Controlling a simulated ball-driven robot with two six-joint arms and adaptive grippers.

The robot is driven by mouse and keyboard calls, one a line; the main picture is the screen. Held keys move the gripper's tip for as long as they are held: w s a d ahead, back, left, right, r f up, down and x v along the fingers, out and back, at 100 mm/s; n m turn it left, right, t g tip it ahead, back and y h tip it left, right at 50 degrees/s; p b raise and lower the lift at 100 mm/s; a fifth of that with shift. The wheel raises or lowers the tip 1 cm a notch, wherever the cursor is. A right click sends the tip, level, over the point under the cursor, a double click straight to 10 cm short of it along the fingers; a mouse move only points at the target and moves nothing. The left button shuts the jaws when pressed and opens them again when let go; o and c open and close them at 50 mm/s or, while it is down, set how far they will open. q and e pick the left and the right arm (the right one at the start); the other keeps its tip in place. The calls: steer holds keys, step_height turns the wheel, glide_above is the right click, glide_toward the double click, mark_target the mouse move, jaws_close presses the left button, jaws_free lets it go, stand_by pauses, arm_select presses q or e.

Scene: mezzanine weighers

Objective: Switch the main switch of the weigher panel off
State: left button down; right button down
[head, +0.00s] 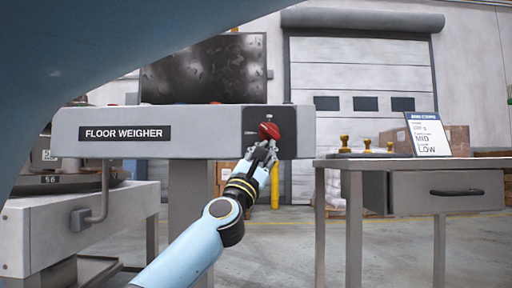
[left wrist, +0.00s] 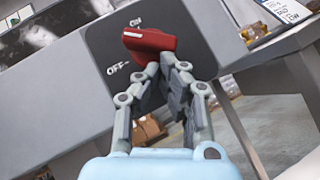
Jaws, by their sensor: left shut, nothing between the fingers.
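The weigher panel is a grey beam (head: 205,118) labelled "FLOOR WEIGHER". At its right end a dark plate carries the main switch, a red rotary knob (head: 269,130). In the left wrist view the red knob (left wrist: 150,43) sits between the printed words ON and OFF. A pale mark on its left end lies nearer ON; the exact setting is hard to read. My left gripper (head: 265,148) is shut and empty, its fingertips (left wrist: 170,65) at the lower edge of the knob. I cannot tell whether they touch it. My right gripper is out of view.
A grey table (head: 400,163) with a drawer stands to the right, holding brass weights (head: 367,146) and a display card (head: 426,134). A scale (head: 62,182) stands at the left. A yellow post (head: 275,186) and boxes are behind the panel.

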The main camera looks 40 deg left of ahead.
arm_select(q)
steer(key=shift+w+d+n, duration=0.15)
steer(key=shift+d+n, duration=0.05)
steer(key=shift+n, duration=0.1)
steer(key=shift+w+d, duration=0.15)
steer(key=shift+d, duration=0.1)
steer(key=shift+w+d, duration=0.15)
steer(key=shift+d, duration=0.05)
stand_by(0.8)
steer(key=shift+f, duration=0.2)
stand_by(0.6)
